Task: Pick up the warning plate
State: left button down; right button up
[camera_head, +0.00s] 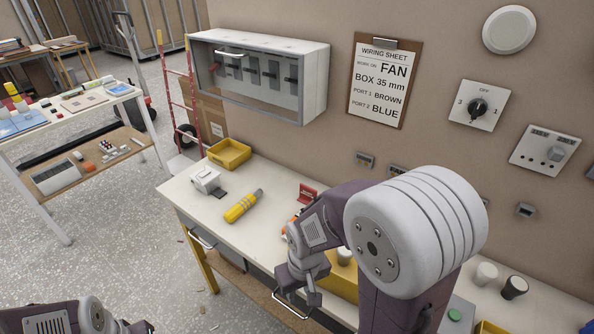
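No plate with a readable warning shows. A small red piece (307,193) stands on the workbench near the wall, and I cannot tell whether it is the warning plate. An orange thing behind my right arm is mostly hidden. My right gripper (300,292) hangs at the bench's front edge, in front of and below the red piece and apart from it. Its fingers are too small and dark to tell open from shut. Only a sliver of my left gripper (138,327) shows at the bottom edge, left of centre.
The workbench (180,190) carries a yellow tray (229,153), a white device (207,181) and a yellow cylindrical tool (243,206). A wiring sheet (384,80) and a glazed switch box (258,75) hang on the wall. My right arm hides much of the bench's middle.

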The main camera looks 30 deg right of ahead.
aim_at(307, 193)
jog(key=k+j+z, duration=0.1)
jog(key=z, duration=0.25)
jog(key=k+z, duration=0.1)
jog(key=z, duration=0.25)
jog(key=k+z, duration=0.1)
jog(key=z, duration=0.25)
jog(key=i+j+z, duration=0.1)
jog(key=j, duration=0.35)
jog(key=i+j+z, duration=0.1)
jog(key=j, duration=0.4)
jog(key=i+j+z, duration=0.1)
jog(key=i+j, duration=0.15)
jog(key=j, duration=0.25)
jog(key=i+j, duration=0.1)
jog(key=j, duration=0.35)
jog(key=i+j+z, duration=0.15)
jog(key=j, duration=0.35)
jog(key=j+z, duration=0.1)
jog(key=j, duration=0.4)
jog(key=i, duration=0.05)
